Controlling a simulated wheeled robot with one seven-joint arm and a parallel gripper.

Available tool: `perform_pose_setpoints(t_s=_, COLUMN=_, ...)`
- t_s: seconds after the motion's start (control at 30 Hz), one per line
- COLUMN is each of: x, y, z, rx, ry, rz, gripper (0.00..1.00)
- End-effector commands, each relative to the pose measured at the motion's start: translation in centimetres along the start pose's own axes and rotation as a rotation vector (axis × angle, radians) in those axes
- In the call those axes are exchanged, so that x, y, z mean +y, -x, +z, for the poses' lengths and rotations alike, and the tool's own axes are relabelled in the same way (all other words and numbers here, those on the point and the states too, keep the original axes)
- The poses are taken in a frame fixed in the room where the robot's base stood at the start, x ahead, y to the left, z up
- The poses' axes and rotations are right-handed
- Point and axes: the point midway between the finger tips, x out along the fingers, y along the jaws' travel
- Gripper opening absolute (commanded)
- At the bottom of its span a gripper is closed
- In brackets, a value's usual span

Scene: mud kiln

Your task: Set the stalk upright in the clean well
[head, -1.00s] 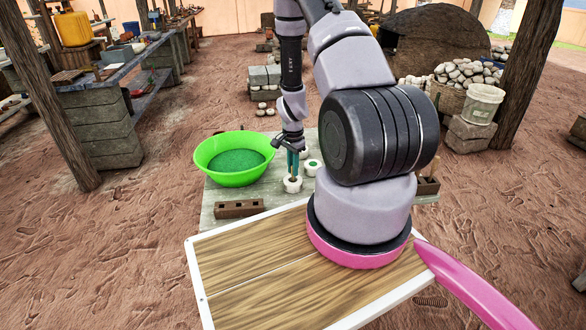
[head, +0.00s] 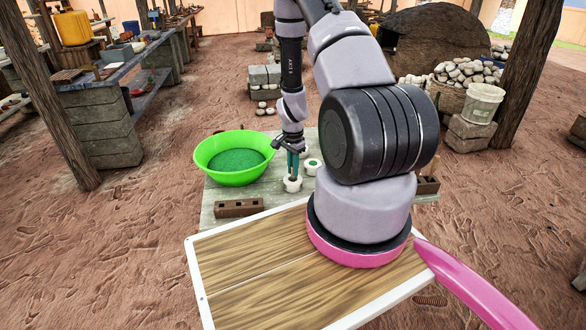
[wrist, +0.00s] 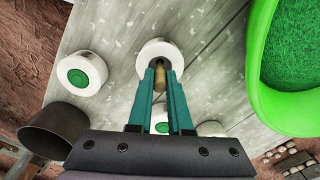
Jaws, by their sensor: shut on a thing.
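My gripper (head: 293,170) is low over the work board, with teal fingers pointing down. In the wrist view my gripper (wrist: 160,72) is shut on the stalk (wrist: 159,78), a short tan rod lying between the fingertips. The stalk's end overlaps a white round well (wrist: 150,51); the fingers hide part of its opening, and I cannot tell how deep the stalk sits. The same white well (head: 292,188) is directly below the fingers in the head view. A second white well (wrist: 69,66) has a green centre; it also shows in the head view (head: 312,163).
A bright green basin (head: 206,168) with green contents stands left of the wells. A brown block with holes (head: 238,208) lies at the board's front left. Another white round piece (wrist: 212,128) is partly hidden behind my gripper. Bare grey board (wrist: 112,40) lies between the wells.

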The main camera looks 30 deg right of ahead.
Motion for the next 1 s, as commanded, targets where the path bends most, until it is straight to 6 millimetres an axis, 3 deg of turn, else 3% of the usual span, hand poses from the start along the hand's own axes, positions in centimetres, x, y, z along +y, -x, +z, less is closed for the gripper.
perform_pose_setpoints(t_s=0.37, x=-0.02, y=-0.46, z=-0.01, rx=0.0, ry=0.0, rz=0.0, gripper=0.0)
perform_pose_setpoints(t_s=0.4, x=-0.02, y=-0.48, z=0.0, rx=0.0, ry=0.0, rz=0.0, gripper=0.21)
perform_pose_setpoints(t_s=0.5, x=-0.02, y=-0.46, z=0.0, rx=0.0, ry=0.0, rz=0.0, gripper=0.52)
perform_pose_setpoints(t_s=0.7, x=-0.02, y=-0.46, z=0.0, rx=0.0, ry=0.0, rz=0.0, gripper=0.52)
perform_pose_setpoints(t_s=0.77, x=-0.01, y=-0.46, z=0.01, rx=0.0, ry=0.0, rz=0.0, gripper=0.62)
perform_pose_setpoints(t_s=1.0, x=-0.01, y=-0.46, z=0.01, rx=0.0, ry=0.0, rz=0.0, gripper=0.62)
